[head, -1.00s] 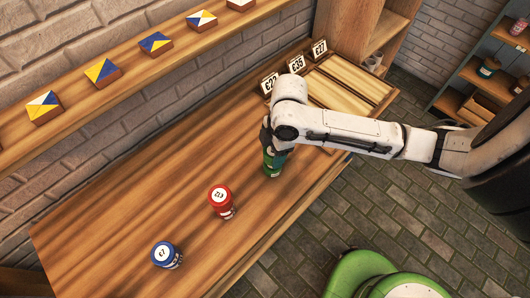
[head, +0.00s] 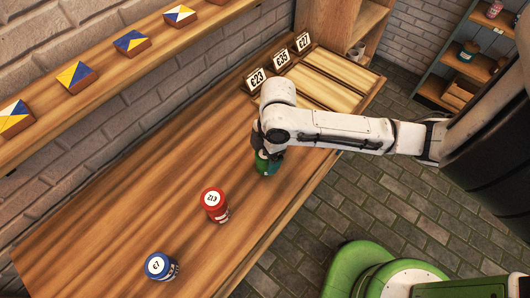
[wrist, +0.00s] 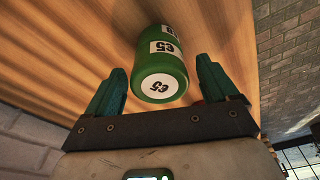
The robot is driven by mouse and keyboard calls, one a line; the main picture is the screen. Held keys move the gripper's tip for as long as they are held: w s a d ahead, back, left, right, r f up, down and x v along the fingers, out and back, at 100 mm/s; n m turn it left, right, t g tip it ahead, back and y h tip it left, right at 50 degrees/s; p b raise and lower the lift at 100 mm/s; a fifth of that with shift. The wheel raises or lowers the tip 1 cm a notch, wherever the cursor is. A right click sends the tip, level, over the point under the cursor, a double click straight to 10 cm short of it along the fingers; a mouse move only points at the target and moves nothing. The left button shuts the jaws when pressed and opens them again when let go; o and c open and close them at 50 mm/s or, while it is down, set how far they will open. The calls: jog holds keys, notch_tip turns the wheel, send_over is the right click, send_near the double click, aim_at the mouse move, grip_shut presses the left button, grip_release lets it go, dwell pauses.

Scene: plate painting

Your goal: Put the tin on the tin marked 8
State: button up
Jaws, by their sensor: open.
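A green tin (head: 262,165) stands on the wooden worktop (head: 130,215), partly hidden by my gripper (head: 268,150). In the wrist view the green tin (wrist: 162,68) shows a white lid label and side labels reading 5. My gripper (wrist: 160,78) is open there, with one teal finger on each side of the tin's lid end and gaps showing between. A red tin (head: 214,205) with a lid label that looks like 12 and a blue tin (head: 160,266) marked 7 stand apart toward the lower left. I see no tin marked 8.
Price cards (head: 281,58) and a slatted wooden tray (head: 325,80) are at the worktop's far end. A wall shelf (head: 100,95) with painted blocks runs along the left. Bare worktop lies around the tins. A green stool-like thing (head: 375,270) is below right.

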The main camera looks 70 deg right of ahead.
notch_tip(320, 180, up, 12)
jog(key=s+d, duration=0.1)
jog(key=shift+d, duration=0.2)
dwell(0.4)
jog(key=shift+s, duration=0.15)
dwell(0.5)
